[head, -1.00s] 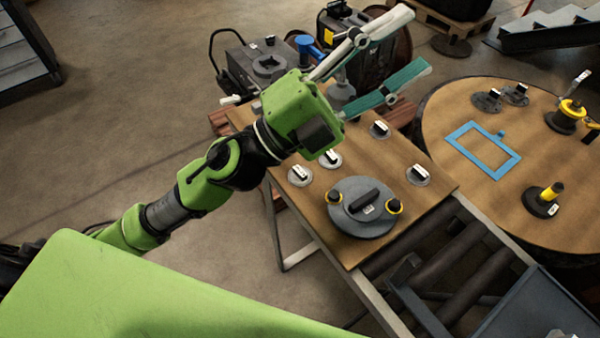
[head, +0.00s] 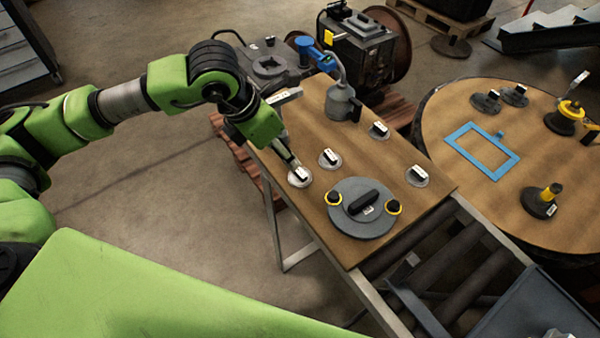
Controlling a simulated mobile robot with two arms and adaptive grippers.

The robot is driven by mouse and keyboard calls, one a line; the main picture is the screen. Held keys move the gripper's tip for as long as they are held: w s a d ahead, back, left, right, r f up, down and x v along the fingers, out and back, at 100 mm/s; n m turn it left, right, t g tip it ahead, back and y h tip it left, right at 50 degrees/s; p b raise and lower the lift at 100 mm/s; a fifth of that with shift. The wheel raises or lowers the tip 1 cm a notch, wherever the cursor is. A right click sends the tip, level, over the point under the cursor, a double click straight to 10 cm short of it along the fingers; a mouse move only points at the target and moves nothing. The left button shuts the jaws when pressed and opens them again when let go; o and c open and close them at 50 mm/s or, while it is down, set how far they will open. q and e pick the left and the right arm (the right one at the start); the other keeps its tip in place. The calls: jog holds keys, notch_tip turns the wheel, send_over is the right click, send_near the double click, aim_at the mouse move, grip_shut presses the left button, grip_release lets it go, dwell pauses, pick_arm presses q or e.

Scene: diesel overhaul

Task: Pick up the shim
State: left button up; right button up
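Several small round grey discs with black-and-white grips lie on the wooden workbench (head: 318,215), and I cannot tell by marking which is the shim. The disc at the bench's left edge (head: 299,177) is closest to my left gripper (head: 298,132). My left gripper reaches in from the left with its fingers spread apart. One finger points down to this disc's grip, and the other points right above the bench. I cannot tell whether the lower fingertip touches the grip. Other discs sit at the middle (head: 330,159), back (head: 378,131) and right (head: 417,176). My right gripper is not in view.
A large grey round plate (head: 362,224) with yellow-ringed knobs lies at the bench front. A grey oil can (head: 343,101) stands at the back. A round table (head: 455,185) holds a blue frame (head: 483,150) and other parts. Rollers (head: 440,270) adjoin the bench.

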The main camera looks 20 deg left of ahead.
pick_arm(q)
send_over(300, 171)
jog(key=s+a, duration=0.2)
notch_tip(300, 171, down, 4)
jog(key=shift+f+p, duration=0.2)
jog(key=shift+p, duration=0.15)
jog(key=x, duration=0.1)
jog(key=p+x, duration=0.1)
jog(key=x, duration=0.1)
jog(key=p+x, duration=0.1)
jog(key=x, duration=0.1)
jog(key=shift+s+d, duration=0.1)
jog(key=shift+d, duration=0.2)
jog(key=shift+f, duration=0.15)
jog(key=c, duration=1.2)
